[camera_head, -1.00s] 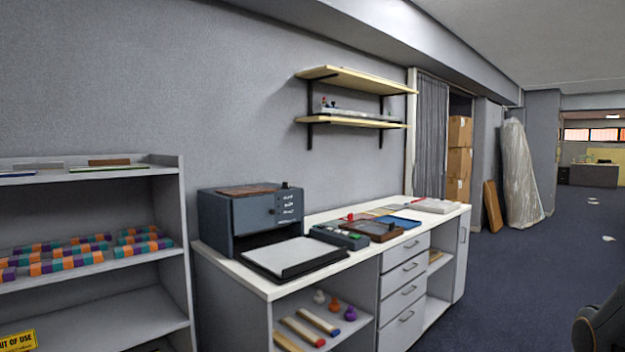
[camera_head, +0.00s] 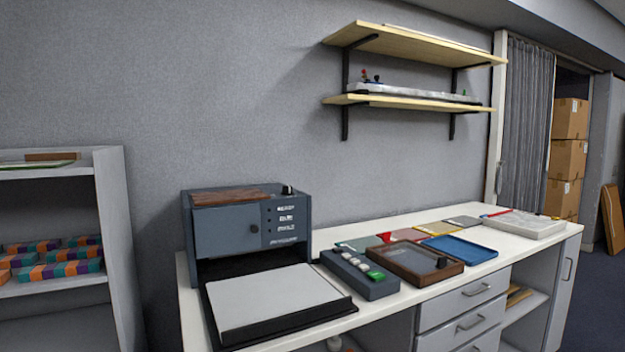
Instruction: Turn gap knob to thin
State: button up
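A dark blue-grey machine (camera_head: 228,228) stands at the left end of the white counter. It has a wood-look panel (camera_head: 237,195) on its top. A small black knob (camera_head: 288,189) sits at the top right corner. Another small dark round knob or button (camera_head: 254,228) shows on the front, beside several lines of white label text (camera_head: 286,227) too small to read. I cannot tell which is the gap knob or where it points. A stack of white sheets (camera_head: 270,299) lies on a black tray in front of the machine. My gripper is not in view.
A grey control box (camera_head: 360,274) with light and green buttons, a brown tray (camera_head: 412,255) with a dark knob-like piece, and a blue tray (camera_head: 458,249) lie to the right on the counter (camera_head: 505,244). Wooden wall shelves (camera_head: 415,45) hang above. A grey rack (camera_head: 118,240) stands left.

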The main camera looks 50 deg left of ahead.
aim_at(287, 189)
jog(key=u, duration=0.3)
jog(key=i, duration=0.9)
jog(key=u, duration=1.5)
jog(key=i, duration=0.75)
jog(key=u, duration=0.7)
